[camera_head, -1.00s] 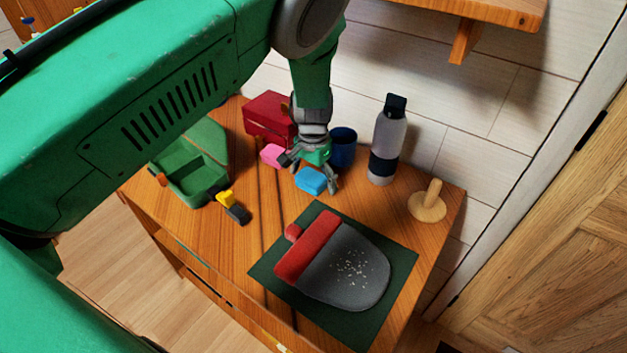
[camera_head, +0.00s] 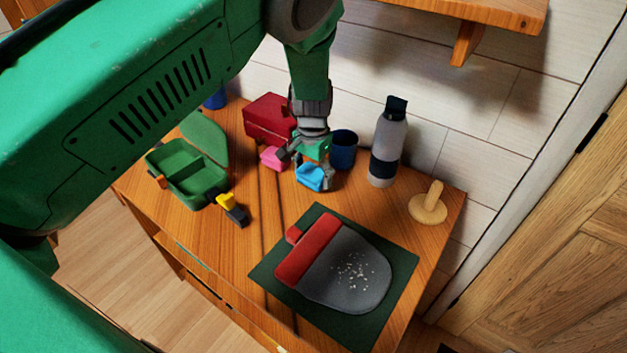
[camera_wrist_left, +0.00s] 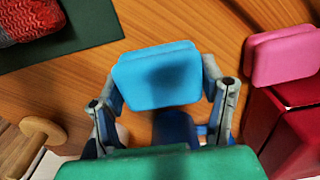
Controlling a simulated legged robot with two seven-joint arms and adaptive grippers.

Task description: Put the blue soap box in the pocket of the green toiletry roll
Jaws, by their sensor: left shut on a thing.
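The blue soap box (camera_head: 311,178) is between the fingers of my left gripper (camera_head: 313,172), at the back middle of the wooden dresser top. In the left wrist view the blue soap box (camera_wrist_left: 158,77) fills the space between the two fingers of the left gripper (camera_wrist_left: 163,95), which are shut on it. I cannot tell whether it is clear of the wood. The green toiletry roll (camera_head: 186,172) lies open at the left of the dresser top, with a two-part pocket in front and a flap behind. My right gripper is not in view.
A pink box (camera_head: 273,158) and a red box (camera_head: 268,118) stand just left of the gripper. A dark blue mug (camera_head: 343,150) and a grey bottle (camera_head: 388,145) stand right. A yellow-black item (camera_head: 232,209) lies near the roll. A red-grey dustpan (camera_head: 335,265) lies in front on a green mat (camera_head: 399,288).

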